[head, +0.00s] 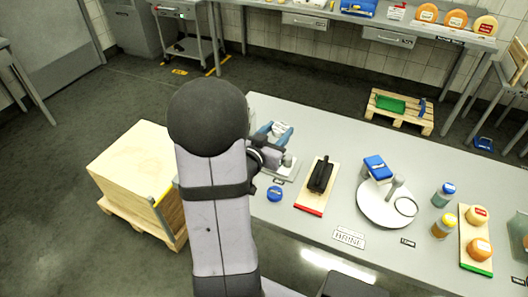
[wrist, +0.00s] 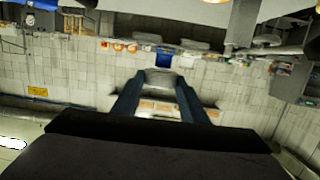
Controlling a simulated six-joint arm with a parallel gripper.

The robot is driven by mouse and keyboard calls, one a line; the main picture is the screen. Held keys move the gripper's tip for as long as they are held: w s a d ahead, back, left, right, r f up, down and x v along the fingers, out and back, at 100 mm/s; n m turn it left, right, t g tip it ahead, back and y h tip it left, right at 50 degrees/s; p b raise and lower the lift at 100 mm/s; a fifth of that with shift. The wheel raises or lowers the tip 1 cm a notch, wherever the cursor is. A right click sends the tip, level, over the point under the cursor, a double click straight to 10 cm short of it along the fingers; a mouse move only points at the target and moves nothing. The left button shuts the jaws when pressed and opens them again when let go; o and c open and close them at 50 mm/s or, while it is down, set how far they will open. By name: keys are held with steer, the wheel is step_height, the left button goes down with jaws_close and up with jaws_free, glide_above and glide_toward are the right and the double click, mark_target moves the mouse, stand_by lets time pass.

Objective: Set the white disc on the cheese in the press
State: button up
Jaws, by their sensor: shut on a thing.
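My gripper (head: 276,133) has blue fingers and is above the far left part of the table in the head view, partly behind my arm. In the wrist view, its two dark blue fingers (wrist: 160,82) are shut on a pale, rounded piece, the white disc (wrist: 160,78). The disc also shows as a small whitish patch in the head view (head: 281,128). Below the gripper, a grey and white object (head: 287,163) shows beside my arm. I cannot tell whether it is the press, and no cheese shows in it.
On the table (head: 335,270) are a blue puck (head: 274,194), a board with a black object (head: 321,175), a round white board with a blue block (head: 375,212), jars (head: 443,228) and a cheese board (head: 476,242). A wooden crate (head: 135,170) stands at the left.

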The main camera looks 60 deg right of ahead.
mark_target(278, 125)
steer(key=shift+w+d+r+t, duration=0.15)
steer(key=shift+w+d+r, duration=0.05)
steer(key=shift+d+r, duration=0.45)
steer(key=shift+w+d+r+t, duration=0.15)
steer(key=shift+w+d+r, duration=0.05)
steer(key=shift+d+r, duration=0.4)
steer(key=w+f+n+t, duration=0.2)
steer(key=w+f+t, duration=0.1)
steer(key=w+f, duration=0.2)
steer(key=shift+w+d+n, duration=0.3)
steer(key=shift+d, duration=0.15)
steer(key=shift+f, duration=2.9)
steer(key=shift+f, duration=0.1)
steer(key=shift+f+p, duration=0.5)
steer(key=shift+f, duration=1.5)
